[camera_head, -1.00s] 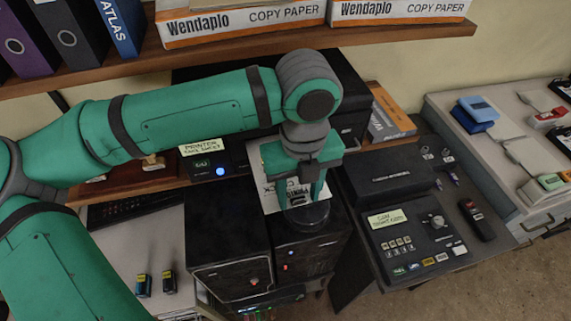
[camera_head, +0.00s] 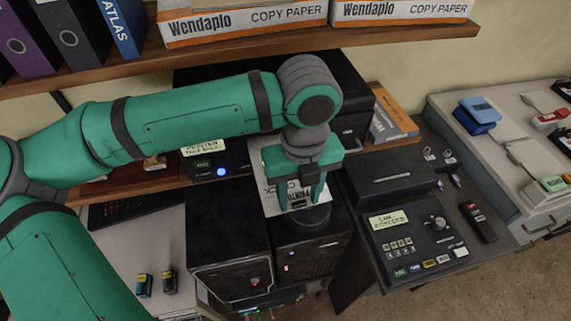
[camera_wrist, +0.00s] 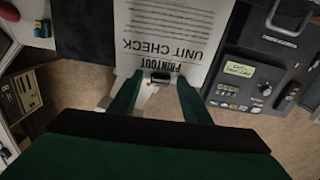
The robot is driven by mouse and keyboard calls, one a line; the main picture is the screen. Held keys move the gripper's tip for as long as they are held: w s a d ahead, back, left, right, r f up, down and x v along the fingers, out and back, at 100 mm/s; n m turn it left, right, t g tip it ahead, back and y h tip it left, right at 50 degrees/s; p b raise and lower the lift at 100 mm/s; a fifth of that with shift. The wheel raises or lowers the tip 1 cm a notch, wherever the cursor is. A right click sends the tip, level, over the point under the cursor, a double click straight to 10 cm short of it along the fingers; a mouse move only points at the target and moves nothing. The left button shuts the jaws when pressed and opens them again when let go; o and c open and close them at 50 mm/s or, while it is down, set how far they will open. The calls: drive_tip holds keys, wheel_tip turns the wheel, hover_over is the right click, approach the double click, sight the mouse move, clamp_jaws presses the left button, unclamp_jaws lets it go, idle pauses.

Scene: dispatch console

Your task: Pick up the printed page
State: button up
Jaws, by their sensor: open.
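The printed page (camera_wrist: 165,20) is a white sheet with black lettering that reads "PRINTOUT UNIT CHECK" in the wrist view. In the head view the page (camera_head: 270,196) lies on top of the black units, partly hidden by my gripper. My gripper (camera_head: 301,207) points down over the page's near end with its two green fingers apart. In the wrist view the fingers of my gripper (camera_wrist: 160,92) stand on either side of the page's printed end, with a small dark object (camera_wrist: 160,77) between them. I cannot tell whether the fingers touch the page.
A black console (camera_head: 425,235) with buttons and a knob stands to the right, with a dark handset (camera_head: 478,222) beside it. Copy paper boxes (camera_head: 243,23) sit on the wooden shelf (camera_head: 130,56) above my arm. Two batteries (camera_head: 157,284) stand at the lower left.

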drive_tip(key=shift+d, duration=0.1)
drive_tip(key=shift+s, duration=0.1)
drive_tip(key=c, duration=1)
drive_tip(key=shift+r, duration=0.1)
drive_tip(key=s+d, duration=0.2)
drive_tip(key=s, duration=0.5)
drive_tip(key=shift+s+d, duration=0.15)
drive_tip(key=shift+s, duration=0.15)
idle(0.6)
drive_tip(key=shift+w, duration=0.1)
wheel_tip(320, 180, up, 8)
drive_tip(key=shift+f, duration=0.25)
idle(0.9)
